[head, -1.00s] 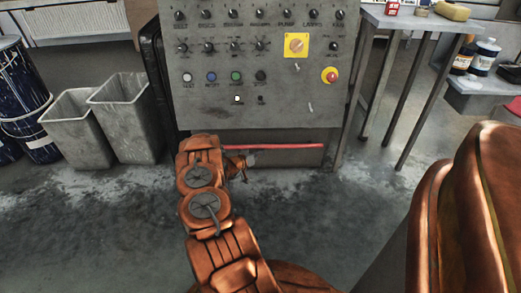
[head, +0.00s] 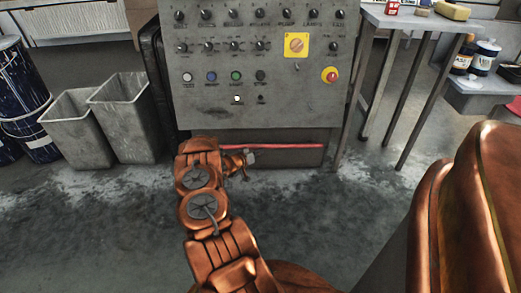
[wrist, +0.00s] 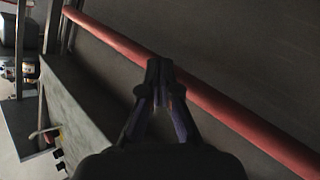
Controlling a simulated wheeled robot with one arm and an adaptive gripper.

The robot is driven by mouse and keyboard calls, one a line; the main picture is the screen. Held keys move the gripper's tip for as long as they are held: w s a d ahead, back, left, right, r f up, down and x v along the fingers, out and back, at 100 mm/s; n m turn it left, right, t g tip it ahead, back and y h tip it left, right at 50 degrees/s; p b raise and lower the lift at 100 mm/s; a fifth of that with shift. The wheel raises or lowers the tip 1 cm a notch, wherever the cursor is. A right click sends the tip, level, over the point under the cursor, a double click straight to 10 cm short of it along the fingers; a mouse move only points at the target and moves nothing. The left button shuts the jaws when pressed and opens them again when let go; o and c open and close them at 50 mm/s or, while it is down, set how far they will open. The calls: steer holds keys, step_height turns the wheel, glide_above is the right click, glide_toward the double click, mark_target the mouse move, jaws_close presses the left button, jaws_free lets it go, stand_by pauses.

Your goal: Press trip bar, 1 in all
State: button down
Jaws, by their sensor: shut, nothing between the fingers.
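The trip bar is a long red bar (head: 290,146) running level across the lower front of the grey control cabinet. In the wrist view the bar (wrist: 235,112) crosses diagonally from upper left to lower right. My gripper (head: 250,157) is in front of the left half of the bar, close to it. In the wrist view my gripper (wrist: 159,66) has its fingertips together and empty, overlapping the bar's line. I cannot tell whether the tips touch it. My arm hides the bar's left end in the head view.
The grey control panel (head: 215,110) above the bar carries knobs, buttons, a yellow-backed switch (head: 296,45) and a red stop button (head: 330,75). Two grey bins (head: 125,120) stand at left, and a metal table (head: 420,20) stands at right. The floor before the cabinet is open.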

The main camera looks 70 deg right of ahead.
steer(key=shift+w+d+b, duration=0.25)
steer(key=shift+d+b, duration=0.05)
steer(key=shift+d, duration=0.35)
stand_by(0.7)
steer(key=shift+a+r, duration=0.1)
steer(key=shift+s+a+p, duration=0.25)
steer(key=shift+a+p, duration=0.15)
steer(key=shift+a, duration=0.15)
steer(key=shift+s+a+p, duration=0.25)
steer(key=shift+a+p, duration=0.15)
steer(key=shift+a, duration=0.1)
steer(key=shift+s+a+p, duration=0.35)
steer(key=shift+a+p, duration=0.05)
steer(key=shift+a, duration=0.35)
steer(key=shift+s+a+p, duration=0.3)
steer(key=shift+a+p, duration=0.15)
steer(key=shift+a, duration=0.35)
steer(key=shift+s+a+p, duration=0.35)
steer(key=shift+a+p, duration=0.05)
steer(key=shift+a, duration=0.35)
steer(key=shift+w, duration=0.1)
